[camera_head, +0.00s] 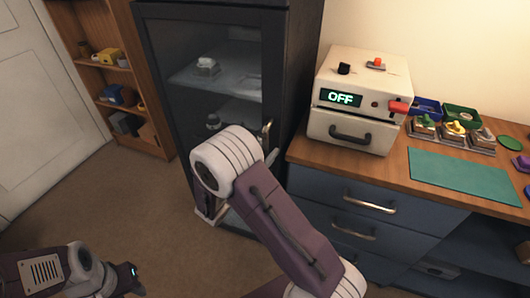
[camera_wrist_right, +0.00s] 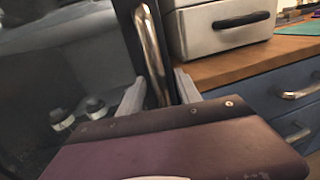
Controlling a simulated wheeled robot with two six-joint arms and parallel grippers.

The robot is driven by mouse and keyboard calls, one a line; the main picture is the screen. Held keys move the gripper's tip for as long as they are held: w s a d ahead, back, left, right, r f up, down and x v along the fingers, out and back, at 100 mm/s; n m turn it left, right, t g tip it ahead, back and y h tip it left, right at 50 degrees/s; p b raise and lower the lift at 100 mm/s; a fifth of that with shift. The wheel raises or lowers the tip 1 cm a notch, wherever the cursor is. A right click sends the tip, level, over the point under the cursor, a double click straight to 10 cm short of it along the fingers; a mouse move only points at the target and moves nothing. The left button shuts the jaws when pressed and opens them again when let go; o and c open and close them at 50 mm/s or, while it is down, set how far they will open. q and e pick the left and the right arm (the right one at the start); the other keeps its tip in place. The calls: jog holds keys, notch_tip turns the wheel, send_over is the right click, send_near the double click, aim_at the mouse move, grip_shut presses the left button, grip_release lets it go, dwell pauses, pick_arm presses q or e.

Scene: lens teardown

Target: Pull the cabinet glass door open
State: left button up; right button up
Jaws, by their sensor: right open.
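The cabinet (camera_head: 210,12) is tall and dark, with a glass door (camera_head: 168,62) on its front that looks closed. An upright brass handle (camera_head: 267,133) sits at the door's right edge, and in the right wrist view the handle (camera_wrist_right: 151,48) runs down between my fingers. My right gripper (camera_wrist_right: 158,92) is open, one finger on each side of the handle; contact cannot be made out. In the head view my right arm hides most of this gripper and the lower door.
A wooden counter (camera_head: 393,180) with blue drawers stands right of the cabinet, bearing a white box marked OFF (camera_head: 350,98), trays and a green mat (camera_head: 462,174). A wooden shelf (camera_head: 152,70) stands to the left. The brown floor (camera_head: 110,205) before the cabinet is clear.

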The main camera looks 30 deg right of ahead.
grip_shut()
dwell(1.4)
